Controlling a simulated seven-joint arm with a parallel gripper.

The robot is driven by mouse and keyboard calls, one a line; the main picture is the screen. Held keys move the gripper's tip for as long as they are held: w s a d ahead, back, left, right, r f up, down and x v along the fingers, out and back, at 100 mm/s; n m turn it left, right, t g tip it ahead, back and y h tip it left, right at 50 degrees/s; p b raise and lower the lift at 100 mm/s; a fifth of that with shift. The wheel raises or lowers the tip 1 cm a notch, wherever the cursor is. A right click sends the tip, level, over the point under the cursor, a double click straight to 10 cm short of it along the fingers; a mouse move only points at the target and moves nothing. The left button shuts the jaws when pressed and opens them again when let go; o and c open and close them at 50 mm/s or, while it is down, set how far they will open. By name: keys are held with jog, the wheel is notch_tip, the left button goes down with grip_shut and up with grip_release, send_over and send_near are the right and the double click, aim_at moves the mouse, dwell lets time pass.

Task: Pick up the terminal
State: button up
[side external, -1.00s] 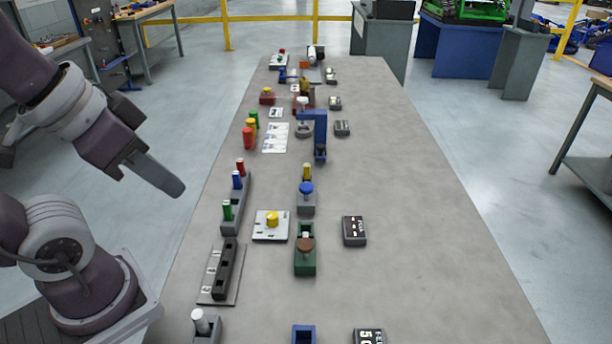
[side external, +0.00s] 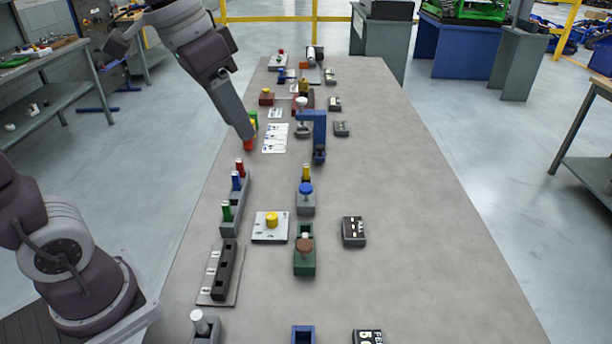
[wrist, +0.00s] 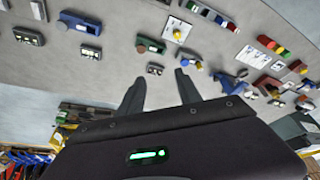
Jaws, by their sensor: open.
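No object is plainly marked as the terminal, and I cannot tell which one it is. One candidate is a row of red, yellow and green pieces at the table's left edge. In the side view its red piece (side external: 247,146) shows just below my gripper (side external: 246,136), which hides part of the row. In the wrist view the row (wrist: 274,45) lies at the upper right, clear of the fingers. Small black labelled boxes, such as one in the side view (side external: 354,231) and one in the wrist view (wrist: 155,69), are other candidates. My gripper (wrist: 160,88) is open and empty, its fingers apart.
A white card (side external: 275,139) lies right of the row. A blue clamp-like stand (side external: 319,130) rises beyond it. A grey holder with coloured pegs (side external: 236,203), a yellow-knobbed plate (side external: 271,235) and a green block (side external: 305,262) stand nearer. The table's right side (side external: 450,240) is clear.

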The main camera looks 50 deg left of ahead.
jog(key=w+a+f+m+g, duration=0.1)
jog(key=w+a+f, duration=0.1)
jog(key=w, duration=0.5)
jog(key=w+a+f+m+g, duration=0.1)
jog(key=w+a+f, duration=0.1)
jog(key=w, duration=0.4)
jog(key=m+g, duration=0.2)
jog(key=m, duration=0.2)
send_over(308, 165)
jog(key=shift+y, duration=0.4)
jog(key=f, duration=1.4)
jog(key=shift+s+d+f, duration=0.2)
jog(key=shift+d+f, duration=0.1)
jog(key=shift+d, duration=0.05)
jog(key=shift+m, duration=0.4)
jog(key=f, duration=0.8)
jog(key=shift+w+a, duration=0.1)
jog(key=shift+a, duration=0.2)
jog(key=shift+r, duration=0.1)
grip_shut()
